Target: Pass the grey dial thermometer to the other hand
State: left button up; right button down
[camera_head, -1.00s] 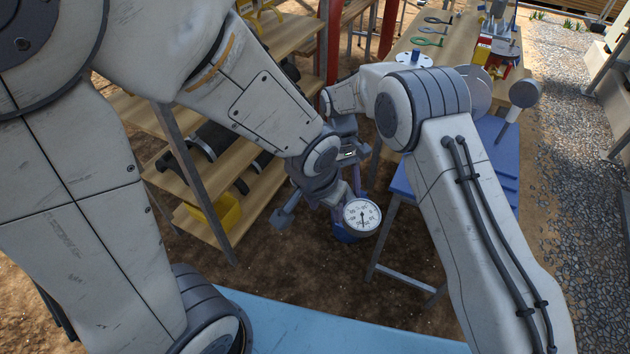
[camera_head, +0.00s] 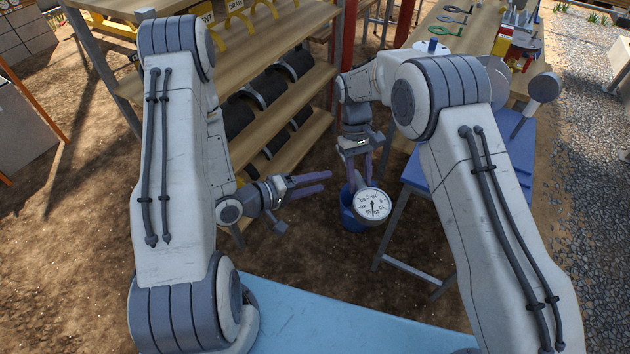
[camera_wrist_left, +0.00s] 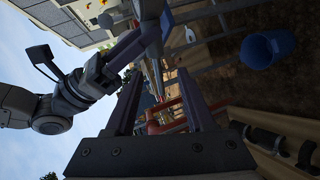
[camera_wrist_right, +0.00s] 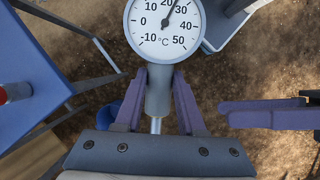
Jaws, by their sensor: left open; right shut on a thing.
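The grey dial thermometer (camera_head: 371,204) has a round white face and shows below my right gripper (camera_head: 361,178). In the right wrist view the thermometer (camera_wrist_right: 165,28) has its grey neck between the purple fingers of my right gripper (camera_wrist_right: 158,80), which is shut on it. The dial stands beyond the fingertips. My left gripper (camera_head: 326,182) is open and empty, to the left of the thermometer and apart from it. Its fingers point right, and their tips (camera_wrist_right: 225,112) show at the right of the right wrist view. In the left wrist view the thermometer is hard to make out.
A blue bucket (camera_head: 350,222) stands on the dirt behind the thermometer. Wooden shelves (camera_head: 262,107) stand behind my left arm. A blue table (camera_head: 421,173) is at right, beside a wooden bench (camera_head: 468,48). A light blue surface (camera_head: 340,318) lies in front.

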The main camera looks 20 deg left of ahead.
pick_arm(q)
jog(key=shift+n+t, duration=0.3)
jog(key=shift+n, duration=0.1)
jog(key=x, duration=1.1)
jog(key=shift+w+d+r, duration=0.1)
jog(key=shift+w+d, duration=0.15)
grip_shut()
pick_arm(e)
jog(key=shift+c, duration=2.1)
grip_release()
jog(key=shift+r, duration=0.1)
